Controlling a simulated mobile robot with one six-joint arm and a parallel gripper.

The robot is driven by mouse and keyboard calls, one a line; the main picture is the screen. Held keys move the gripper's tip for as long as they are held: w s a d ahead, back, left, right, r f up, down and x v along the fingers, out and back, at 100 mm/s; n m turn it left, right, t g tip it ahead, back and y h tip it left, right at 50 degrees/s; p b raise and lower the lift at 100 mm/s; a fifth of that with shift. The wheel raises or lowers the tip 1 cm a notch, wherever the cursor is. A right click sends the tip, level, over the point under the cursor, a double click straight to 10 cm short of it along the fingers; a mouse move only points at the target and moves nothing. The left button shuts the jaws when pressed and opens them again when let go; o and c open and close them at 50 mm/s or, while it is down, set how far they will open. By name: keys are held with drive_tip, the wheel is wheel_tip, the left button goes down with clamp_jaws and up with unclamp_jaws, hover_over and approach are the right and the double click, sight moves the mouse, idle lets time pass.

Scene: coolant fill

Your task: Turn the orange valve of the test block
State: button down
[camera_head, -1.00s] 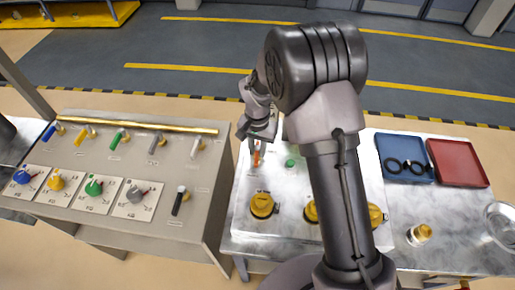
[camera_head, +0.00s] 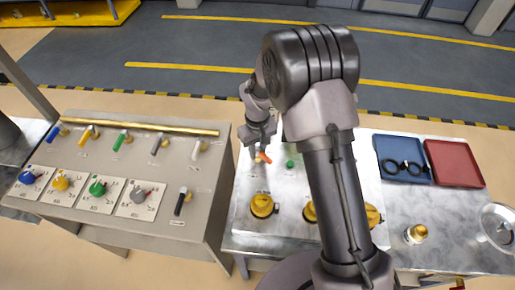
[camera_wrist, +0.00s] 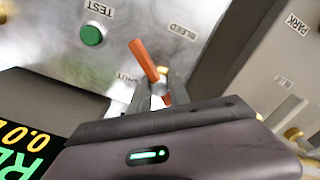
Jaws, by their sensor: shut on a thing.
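The orange valve (camera_head: 265,157) is on the pale top plate of the test block (camera_head: 285,230). In the wrist view its orange lever (camera_wrist: 143,56) lies slanted, its upper end sticking out past the fingers, near a BLEED label. My gripper (camera_head: 260,148) is over the valve from above. In the wrist view my gripper (camera_wrist: 159,85) is shut on the lever, with one finger on each side of it. The fingers hide part of the valve's base.
A green TEST button (camera_wrist: 92,35) is close beside the valve. Yellow knobs (camera_head: 262,205) stand nearer on the block. A control panel (camera_head: 120,160) with coloured levers and dials is at the left. Blue (camera_head: 403,158) and red (camera_head: 454,163) trays lie at the right.

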sight(257, 149)
drive_tip(key=n+p, duration=0.1)
drive_tip(key=n, duration=0.3)
drive_tip(key=shift+r+n, duration=0.1)
drive_tip(key=shift+n, duration=0.2)
drive_tip(key=shift+n+p, duration=0.4)
drive_tip(key=shift+n, duration=1.4)
drive_tip(key=c, duration=1.2)
unclamp_jaws()
wheel_tip(257, 149, up, 17)
drive_tip(key=p, duration=0.3)
drive_tip(key=shift+r+p, duration=0.15)
drive_tip(key=shift+p, duration=0.2)
drive_tip(key=shift+s, duration=0.1)
